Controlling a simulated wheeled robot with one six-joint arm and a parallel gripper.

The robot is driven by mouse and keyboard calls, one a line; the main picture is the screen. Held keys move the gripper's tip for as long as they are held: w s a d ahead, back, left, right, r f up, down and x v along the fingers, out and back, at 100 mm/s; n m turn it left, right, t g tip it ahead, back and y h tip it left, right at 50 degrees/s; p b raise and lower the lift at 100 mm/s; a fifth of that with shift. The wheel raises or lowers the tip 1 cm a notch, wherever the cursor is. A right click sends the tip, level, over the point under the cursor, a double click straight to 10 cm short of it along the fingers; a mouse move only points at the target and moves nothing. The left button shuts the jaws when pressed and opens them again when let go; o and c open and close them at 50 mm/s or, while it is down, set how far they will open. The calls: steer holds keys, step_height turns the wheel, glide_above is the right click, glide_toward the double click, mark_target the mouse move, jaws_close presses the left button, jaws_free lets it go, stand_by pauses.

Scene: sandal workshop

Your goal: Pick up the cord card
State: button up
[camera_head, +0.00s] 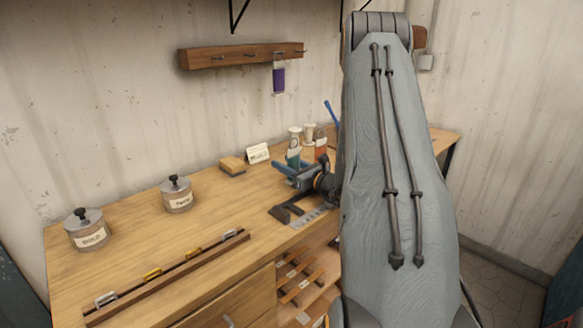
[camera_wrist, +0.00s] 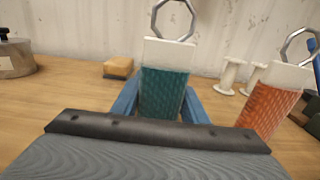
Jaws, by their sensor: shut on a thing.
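A teal cord card (camera_wrist: 165,92) with a white top edge and a metal ring (camera_wrist: 174,18) stands upright between the blue fingers of my gripper (camera_wrist: 159,98). The fingers are shut on its two sides. In the head view my gripper (camera_head: 290,172) is over the workbench with the teal card (camera_head: 293,157) in it. The card's lower end is hidden, so I cannot tell if it touches the bench. An orange-red cord card (camera_wrist: 268,105) with its own ring is just right of my gripper. A purple card (camera_head: 279,79) hangs from the wall rack.
The wooden workbench (camera_head: 130,243) holds two lidded pots (camera_head: 86,231) (camera_head: 177,195), a long strip with clips (camera_head: 170,277) and a small block (camera_head: 232,165). White spools (camera_wrist: 231,77) stand behind the orange-red card. A hook rack (camera_head: 230,57) is on the wall.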

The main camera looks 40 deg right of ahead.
steer(key=shift+r, duration=0.15)
step_height(320, 180, up, 10)
steer(key=b, duration=0.2)
stand_by(0.4)
stand_by(1.0)
